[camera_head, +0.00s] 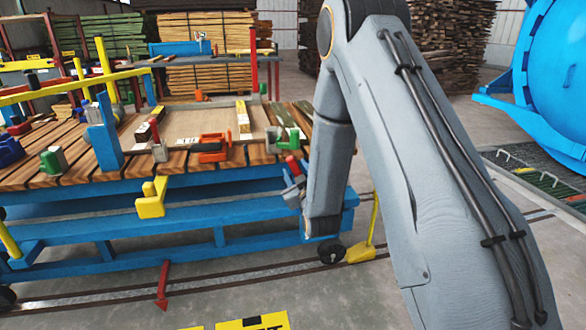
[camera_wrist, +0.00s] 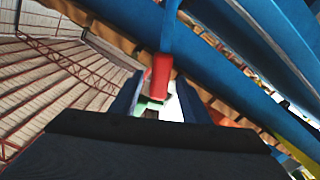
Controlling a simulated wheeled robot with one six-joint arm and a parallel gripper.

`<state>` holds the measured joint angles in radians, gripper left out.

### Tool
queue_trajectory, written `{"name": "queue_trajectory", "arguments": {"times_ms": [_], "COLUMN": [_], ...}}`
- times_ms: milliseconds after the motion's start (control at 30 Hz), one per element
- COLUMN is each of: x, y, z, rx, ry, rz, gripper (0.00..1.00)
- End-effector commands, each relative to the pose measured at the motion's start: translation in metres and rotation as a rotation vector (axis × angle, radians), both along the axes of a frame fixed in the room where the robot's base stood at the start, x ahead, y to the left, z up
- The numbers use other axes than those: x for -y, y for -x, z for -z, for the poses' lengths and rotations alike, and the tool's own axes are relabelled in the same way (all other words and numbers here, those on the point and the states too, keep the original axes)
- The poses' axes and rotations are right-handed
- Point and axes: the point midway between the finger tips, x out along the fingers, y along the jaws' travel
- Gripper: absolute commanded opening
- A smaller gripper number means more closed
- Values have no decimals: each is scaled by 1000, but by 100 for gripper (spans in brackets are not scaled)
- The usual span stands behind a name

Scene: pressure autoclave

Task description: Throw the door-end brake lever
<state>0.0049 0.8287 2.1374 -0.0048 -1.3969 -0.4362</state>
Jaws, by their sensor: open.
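A red handle (camera_wrist: 161,76) on a blue stem, which looks like the brake lever, shows in the wrist view. A red handle also shows in the head view (camera_head: 293,166), at the right end of the blue cart (camera_head: 240,210). My gripper (camera_wrist: 158,95) is open, with one finger on each side of the handle in the picture. I cannot tell whether the fingers touch it or how deep it sits between them. In the head view my gripper (camera_head: 292,192) is small and partly hidden by my arm, just below the handle.
A yellow pedal-like piece (camera_head: 362,252) stands by the cart's right wheel. A yellow bracket (camera_head: 151,198) and a red arrow-shaped piece (camera_head: 163,286) are on its near side. Clamps and planks cover the cart's top. The blue autoclave (camera_head: 555,80) stands at right.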

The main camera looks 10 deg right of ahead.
Motion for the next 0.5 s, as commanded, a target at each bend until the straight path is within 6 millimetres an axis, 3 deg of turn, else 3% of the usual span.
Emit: {"name": "queue_trajectory", "arguments": {"times_ms": [200,500], "x": [0,0], "y": [-29,-39], "z": [1,1], "rx": [0,-2], "ry": [0,-1], "rz": [0,0], "gripper": [42,42]}}
